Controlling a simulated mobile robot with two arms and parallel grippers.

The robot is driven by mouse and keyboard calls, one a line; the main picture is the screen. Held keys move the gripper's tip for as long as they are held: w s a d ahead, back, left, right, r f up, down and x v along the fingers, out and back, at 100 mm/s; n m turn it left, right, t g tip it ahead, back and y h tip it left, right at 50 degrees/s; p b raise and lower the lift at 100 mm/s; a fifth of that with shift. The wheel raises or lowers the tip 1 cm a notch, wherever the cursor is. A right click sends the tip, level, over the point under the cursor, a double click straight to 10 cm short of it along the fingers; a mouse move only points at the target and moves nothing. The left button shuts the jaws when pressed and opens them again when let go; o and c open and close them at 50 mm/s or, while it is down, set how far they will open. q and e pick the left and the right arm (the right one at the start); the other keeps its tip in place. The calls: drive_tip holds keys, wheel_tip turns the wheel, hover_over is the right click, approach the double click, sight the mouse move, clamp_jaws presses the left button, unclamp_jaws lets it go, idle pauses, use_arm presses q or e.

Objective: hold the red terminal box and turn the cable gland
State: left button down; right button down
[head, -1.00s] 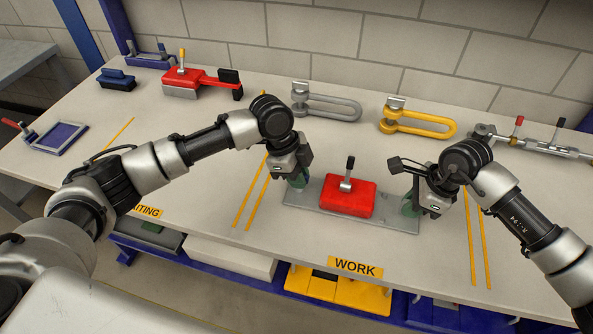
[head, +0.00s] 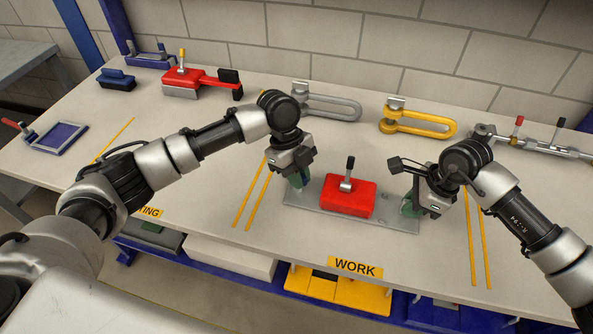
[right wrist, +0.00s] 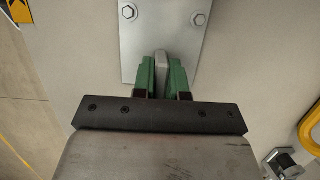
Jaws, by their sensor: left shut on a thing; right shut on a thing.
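The red terminal box (head: 349,198) sits mid-plate on a grey base plate (head: 391,217) in the head view, with a black-tipped lever (head: 348,172) upright on top. My left gripper (head: 295,179) points down at the plate's left end and is shut; its green fingers hide what they hold. My right gripper (head: 409,207) is at the plate's right end. In the right wrist view its green fingers (right wrist: 162,80) are shut on a rounded grey tab (right wrist: 162,62) at the plate's edge. Neither gripper touches the red box. I cannot make out the cable gland.
Behind stand a grey shackle (head: 330,107), a yellow shackle (head: 420,122) and a metal linkage (head: 535,145). A red device (head: 185,76) and blue items lie at the back left. The bench front with the WORK label (head: 355,268) is clear.

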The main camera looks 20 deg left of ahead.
use_arm(q)
drive_tip(key=shift+m+g, duration=0.4)
drive_tip(key=shift+m, duration=1)
drive_tip(key=shift+y, duration=0.3)
drive_tip(key=shift+m, duration=1)
drive_tip(key=c, duration=1.1)
unclamp_jaws()
drive_tip(key=shift+r, duration=0.1)
drive_tip(key=s+d+r+v, duration=0.1)
drive_tip(key=d+v, duration=0.1)
drive_tip(key=v, duration=1.7)
